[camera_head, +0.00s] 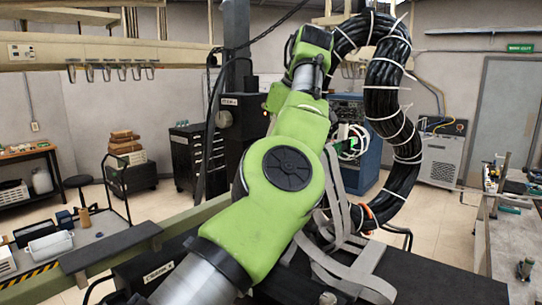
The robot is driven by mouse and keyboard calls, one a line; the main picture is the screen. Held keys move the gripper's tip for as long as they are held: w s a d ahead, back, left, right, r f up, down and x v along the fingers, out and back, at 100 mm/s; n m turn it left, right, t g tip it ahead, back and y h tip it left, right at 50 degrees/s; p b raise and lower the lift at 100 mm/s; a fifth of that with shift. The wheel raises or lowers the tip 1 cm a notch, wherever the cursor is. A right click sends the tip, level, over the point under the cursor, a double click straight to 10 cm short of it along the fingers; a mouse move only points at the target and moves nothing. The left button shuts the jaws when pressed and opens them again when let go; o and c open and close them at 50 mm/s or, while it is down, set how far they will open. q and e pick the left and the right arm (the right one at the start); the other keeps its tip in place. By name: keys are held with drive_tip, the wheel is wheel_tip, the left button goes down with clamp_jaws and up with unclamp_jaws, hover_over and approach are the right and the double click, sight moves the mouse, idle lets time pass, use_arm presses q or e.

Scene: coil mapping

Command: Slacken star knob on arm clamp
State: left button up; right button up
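I cannot make out the star knob or the arm clamp. A large green jointed arm, which looks like my own left arm, rises from the lower left through the middle of the view and hides much of what is behind it. Neither gripper's fingers can be seen. A thick black cable bundle (381,88) with white ties loops down at the right of the arm. Grey flat straps (340,205) hang beside the arm and run down onto a dark surface (430,280). A small bright green spot (352,144) shows behind them, too small to identify.
A workbench (505,232) with tools stands at the right edge. A cart (112,225) with boxes and spools is at the left. A dark tool cabinet (190,150) and a blue equipment rack (370,165) stand behind. Bare floor (445,225) shows at the right of the cables.

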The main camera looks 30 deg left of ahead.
idle(0.3)
use_arm(q)
drive_tip(key=o, duration=1.1)
drive_tip(key=shift+w+d+r, duration=0.1)
drive_tip(key=shift+d+r, duration=0.15)
drive_tip(key=shift+r, duration=0.3)
drive_tip(key=d, duration=1.1)
drive_tip(key=shift+s+d, duration=0.4)
drive_tip(key=shift+d, duration=0.1)
